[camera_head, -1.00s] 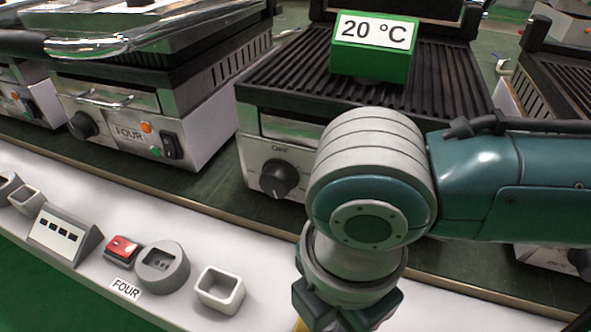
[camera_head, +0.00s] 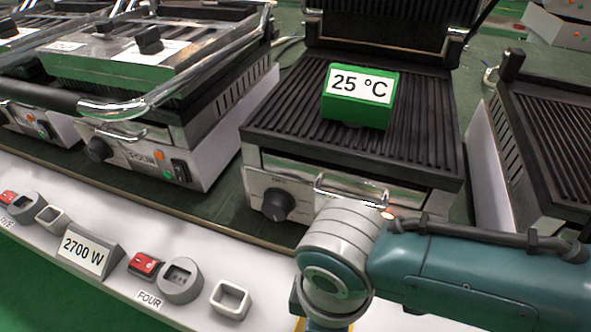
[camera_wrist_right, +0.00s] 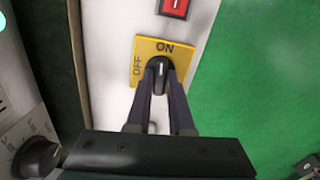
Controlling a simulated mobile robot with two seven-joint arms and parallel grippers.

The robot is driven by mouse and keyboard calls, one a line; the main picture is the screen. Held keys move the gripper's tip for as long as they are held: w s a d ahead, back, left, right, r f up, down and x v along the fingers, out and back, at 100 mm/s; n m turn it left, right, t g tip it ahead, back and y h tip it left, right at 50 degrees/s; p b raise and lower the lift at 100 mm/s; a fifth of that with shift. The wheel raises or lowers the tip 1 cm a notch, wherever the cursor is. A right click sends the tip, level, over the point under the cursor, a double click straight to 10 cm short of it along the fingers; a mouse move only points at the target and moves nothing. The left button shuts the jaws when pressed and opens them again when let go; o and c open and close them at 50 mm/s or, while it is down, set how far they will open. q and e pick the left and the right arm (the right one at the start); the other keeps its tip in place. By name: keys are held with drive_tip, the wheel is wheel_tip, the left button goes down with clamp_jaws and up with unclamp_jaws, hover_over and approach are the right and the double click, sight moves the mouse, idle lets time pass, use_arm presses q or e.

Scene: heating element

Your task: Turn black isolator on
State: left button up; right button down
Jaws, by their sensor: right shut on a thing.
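In the right wrist view, the black isolator (camera_wrist_right: 161,76) is a small black rotary knob on a yellow plate (camera_wrist_right: 183,62) marked OFF and ON. Its white mark points up toward ON. My right gripper (camera_wrist_right: 161,66) is shut on the isolator, with one finger on each side. In the head view, my right arm comes in from the right and hides the isolator; only a bit of yellow plate (camera_head: 299,324) shows. The gripper fingers are out of sight there. My left gripper is not in view.
An open contact grill (camera_head: 272,140) carries a green block (camera_head: 358,97) reading 25 °C. An orange lamp (camera_head: 388,215) glows on its front. On the white panel stand a display (camera_head: 88,254) reading 2700 W, a red switch (camera_head: 146,265) and sockets. A closed grill (camera_head: 160,68) stands left.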

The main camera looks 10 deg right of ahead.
drive_tip(key=shift+m, duration=0.5)
drive_tip(key=c, duration=0.8)
unclamp_jaws()
drive_tip(key=shift+p, duration=0.3)
wheel_tip(320, 180, up, 10)
drive_tip(key=p, duration=0.5)
drive_tip(key=shift+p, duration=0.3)
